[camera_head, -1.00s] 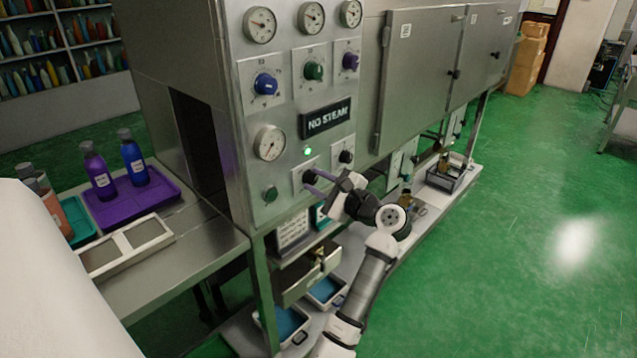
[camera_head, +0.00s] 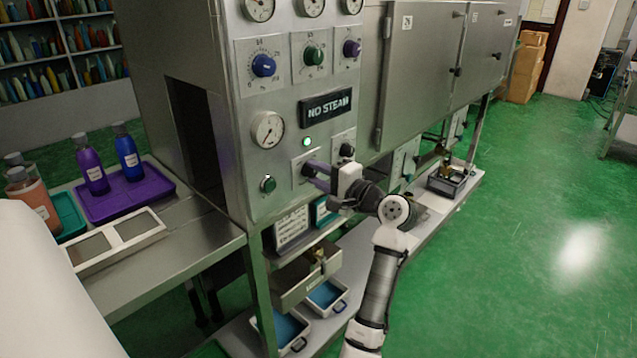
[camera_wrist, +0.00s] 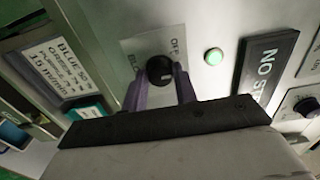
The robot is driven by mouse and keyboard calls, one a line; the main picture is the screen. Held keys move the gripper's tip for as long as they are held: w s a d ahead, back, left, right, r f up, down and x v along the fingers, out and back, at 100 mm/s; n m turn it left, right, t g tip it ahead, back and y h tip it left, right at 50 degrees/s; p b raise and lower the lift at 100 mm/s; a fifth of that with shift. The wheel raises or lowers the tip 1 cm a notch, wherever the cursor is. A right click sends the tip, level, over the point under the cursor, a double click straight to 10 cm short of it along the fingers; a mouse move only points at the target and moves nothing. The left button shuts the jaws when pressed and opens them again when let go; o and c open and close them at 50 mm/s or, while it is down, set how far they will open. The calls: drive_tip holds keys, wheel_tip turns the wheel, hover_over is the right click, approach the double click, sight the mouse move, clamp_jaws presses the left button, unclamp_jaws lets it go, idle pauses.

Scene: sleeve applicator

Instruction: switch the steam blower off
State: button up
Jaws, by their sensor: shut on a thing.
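The blower switch is a small black knob (camera_wrist: 160,70) on a white plate, with the word OFF to its upper right and a partly hidden word starting "BL" to its left in the wrist view. My gripper (camera_wrist: 161,88) has its two purple fingers on either side of the knob, shut on it. In the head view my gripper (camera_head: 314,174) reaches the lower right of the steel panel and covers most of the knob. I cannot tell the knob's exact setting. A green lamp (camera_head: 307,142) is lit above it, beneath the dark NO STEAM sign (camera_head: 325,107).
Dial gauges and coloured knobs are higher on the panel. A shelf with a drawer (camera_head: 305,280) and blue-filled trays lies below. Green floor at right is clear.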

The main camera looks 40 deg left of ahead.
drive_tip(key=n+b, duration=0.1)
drive_tip(key=n, duration=0.1)
drive_tip(key=n+b, duration=0.3)
drive_tip(key=shift+f+n, duration=0.3)
drive_tip(key=shift+r+n+b, duration=0.1)
drive_tip(key=shift+n+b, duration=1)
drive_tip(key=shift+n, duration=0.5)
drive_tip(key=shift+r, duration=0.1)
drive_tip(key=o, duration=1)
drive_tip(key=shift+c, duration=0.2)
drive_tip(key=s+d+b, duration=0.1)
drive_tip(key=d, duration=1.2)
drive_tip(key=shift+d+b, duration=0.3)
drive_tip(key=shift+d, duration=0.1)
